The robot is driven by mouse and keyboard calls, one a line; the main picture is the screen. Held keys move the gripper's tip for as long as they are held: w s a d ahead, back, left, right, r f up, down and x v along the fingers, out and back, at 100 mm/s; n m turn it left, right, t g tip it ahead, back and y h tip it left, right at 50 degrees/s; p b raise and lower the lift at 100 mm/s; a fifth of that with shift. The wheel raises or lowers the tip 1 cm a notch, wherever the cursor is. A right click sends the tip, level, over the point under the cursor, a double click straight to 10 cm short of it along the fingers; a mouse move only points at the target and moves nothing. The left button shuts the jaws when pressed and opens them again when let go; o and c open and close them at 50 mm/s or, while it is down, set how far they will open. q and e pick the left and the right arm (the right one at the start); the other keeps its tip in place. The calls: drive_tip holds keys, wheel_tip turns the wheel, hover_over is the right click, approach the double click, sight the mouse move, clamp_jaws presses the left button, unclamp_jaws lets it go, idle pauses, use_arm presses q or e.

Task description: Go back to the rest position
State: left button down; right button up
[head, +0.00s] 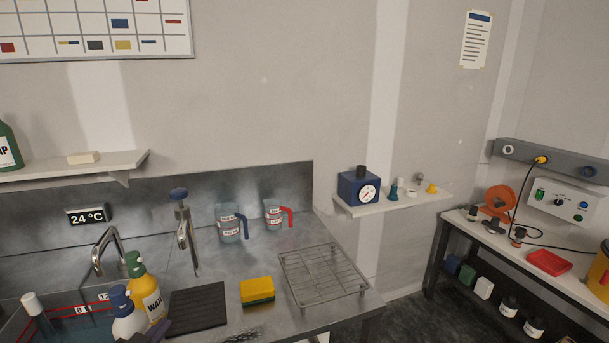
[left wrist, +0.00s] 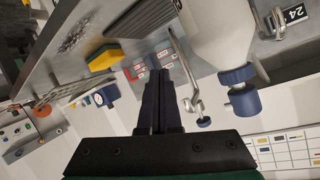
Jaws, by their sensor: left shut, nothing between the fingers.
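My left gripper (head: 152,331) shows as a dark tip at the bottom edge of the head view, beside the white bottle with a blue cap (head: 127,318). In the left wrist view my left gripper (left wrist: 162,76) has its black fingers together with nothing between them. The white bottle stands close on the right of that view (left wrist: 215,30), and its lower part is cut off. My right gripper is in neither view.
A yellow bottle (head: 146,290), dark ribbed mat (head: 198,308), yellow-green sponge (head: 257,291) and wire rack (head: 322,277) are on the steel bench. Two measuring jugs, one blue-handled (head: 231,223) and one red-handled (head: 276,215), stand behind. A tap (head: 107,246) rises at left.

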use_arm(q)
drive_tip(key=s+d+f+n+g, duration=0.1)
drive_tip(key=s+d+f+g, duration=0.2)
drive_tip(key=s+f, duration=0.25)
drive_tip(key=s+d+f+g+h, duration=0.1)
drive_tip(key=s+d+f+g, duration=0.1)
drive_tip(key=s+f+g, duration=0.35)
drive_tip(key=s+d+f+n+g, duration=0.1)
drive_tip(key=s+d+f+g, duration=0.15)
drive_tip(key=s, duration=0.55)
wheel_tip(320, 180, down, 22)
drive_tip(key=s, duration=0.1)
drive_tip(key=s+a+f+g+b, duration=0.1)
drive_tip(key=s+a+f, duration=0.2)
drive_tip(key=s+f, duration=1.4)
drive_tip(key=shift+s+m+g, duration=0.25)
drive_tip(key=shift+m+g, duration=0.05)
drive_tip(key=shift+m, duration=0.1)
